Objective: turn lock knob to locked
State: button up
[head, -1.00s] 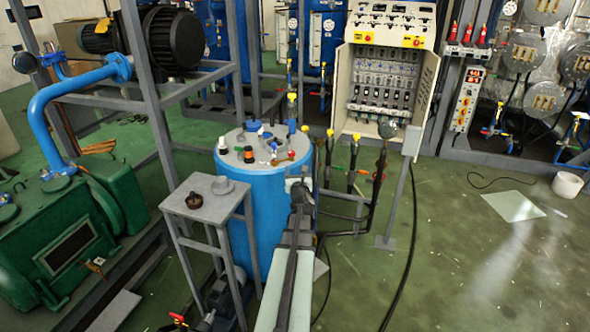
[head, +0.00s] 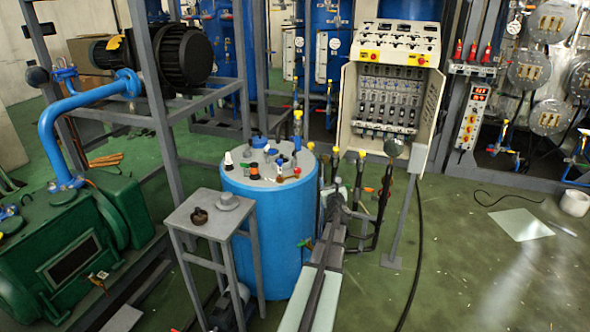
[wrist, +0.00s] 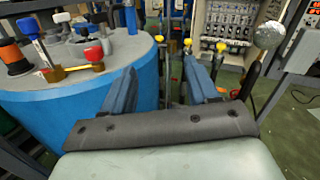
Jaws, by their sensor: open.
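My gripper is open and empty. In the wrist view its two blue-grey fingers (wrist: 160,85) point forward, just right of the blue tank (wrist: 110,115). The same tank (head: 262,235) stands left of my arm in the head view. The fingers touch none of these fittings.
Yellow-topped valve pipes (head: 335,160) stand beyond my gripper. An open control cabinet (head: 345,95) is behind. A small grey stand (head: 210,225) is left of the tank.

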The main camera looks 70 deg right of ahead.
aim_at(296, 168)
jog(key=w+a+n+t+y, duration=0.2)
jog(key=w+n+t+y, duration=0.1)
jog(key=w+t+y, duration=0.3)
jog(key=shift+h, duration=0.6)
jog(key=x, duration=1.4)
jog(key=shift+w+a+f, duration=0.15)
jog(key=shift+w+f, duration=0.15)
jog(key=shift+f, duration=0.05)
jog(key=c, duration=0.9)
jog(key=shift+c, duration=0.2)
jog(key=shift+h, duration=0.4)
jog(key=shift+s+m+g+h, duration=0.15)
jog(key=shift+m+g+h, duration=0.35)
jog(key=shift+m+g, duration=0.25)
